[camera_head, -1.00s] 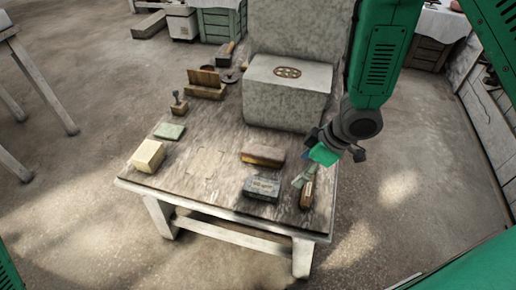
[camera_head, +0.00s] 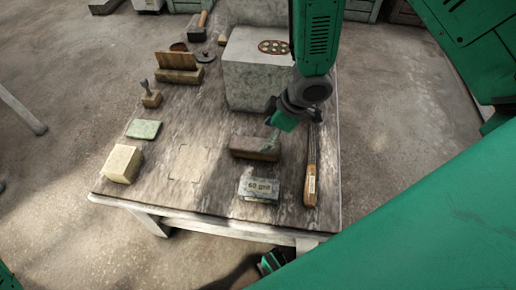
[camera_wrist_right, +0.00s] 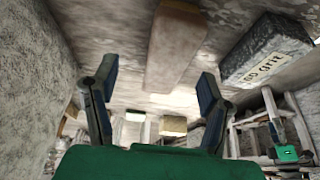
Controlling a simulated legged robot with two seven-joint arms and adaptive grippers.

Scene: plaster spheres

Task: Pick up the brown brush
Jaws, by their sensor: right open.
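The brown brush (camera_head: 255,147) looks like a brown block lying on the worktable, behind the grey block; I see no bristles clearly. My right gripper (camera_head: 292,114) is open and empty, just behind and to the right of it. In the right wrist view the brush (camera_wrist_right: 176,42) appears beyond the two spread fingers (camera_wrist_right: 157,85), apart from them. A slim tool with a wooden handle (camera_head: 311,180) lies to the right. Part of my left gripper (camera_head: 272,261) shows low, beyond the table's front edge; its fingers are unclear.
A grey block marked 60 grit (camera_head: 259,189) lies in front of the brush. A large plaster block (camera_head: 248,75) stands close behind. A cream block (camera_head: 122,164), a green pad (camera_head: 144,129) and a wooden holder (camera_head: 178,68) are on the left. The table's middle (camera_head: 190,165) is clear.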

